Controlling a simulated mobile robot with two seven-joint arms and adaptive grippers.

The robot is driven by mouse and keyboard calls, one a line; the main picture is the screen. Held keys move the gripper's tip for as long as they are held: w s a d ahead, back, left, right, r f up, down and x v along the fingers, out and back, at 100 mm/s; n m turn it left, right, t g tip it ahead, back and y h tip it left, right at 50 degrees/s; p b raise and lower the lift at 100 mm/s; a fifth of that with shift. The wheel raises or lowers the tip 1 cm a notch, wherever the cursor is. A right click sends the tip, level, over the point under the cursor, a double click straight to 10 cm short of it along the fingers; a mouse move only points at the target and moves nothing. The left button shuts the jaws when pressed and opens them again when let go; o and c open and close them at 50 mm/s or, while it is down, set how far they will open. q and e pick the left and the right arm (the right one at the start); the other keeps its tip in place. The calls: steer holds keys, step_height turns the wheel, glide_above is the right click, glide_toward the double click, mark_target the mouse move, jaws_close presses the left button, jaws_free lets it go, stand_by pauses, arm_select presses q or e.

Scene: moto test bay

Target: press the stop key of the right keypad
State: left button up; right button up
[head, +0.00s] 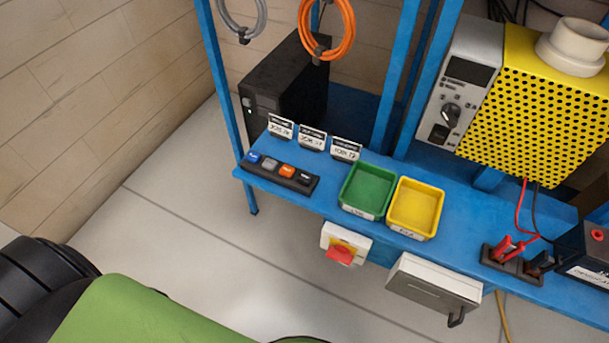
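One black key strip (279,174) lies on the left front of the blue bench shelf. It carries a blue key (254,157), a grey key (270,164), an orange key (287,171) and a dark key (305,178) in a row. Their markings are too small to read, so I cannot tell which is a stop key or whether this strip is the right keypad. No second such strip is in view. Neither of my grippers shows in the head view.
Behind the strip stand small label cards (312,137) and a black box (285,85). To its right are a green bin (368,190) and a yellow bin (416,207). A red rotary switch (340,256) hangs below the shelf. A green rounded body (150,315) fills the lower left.

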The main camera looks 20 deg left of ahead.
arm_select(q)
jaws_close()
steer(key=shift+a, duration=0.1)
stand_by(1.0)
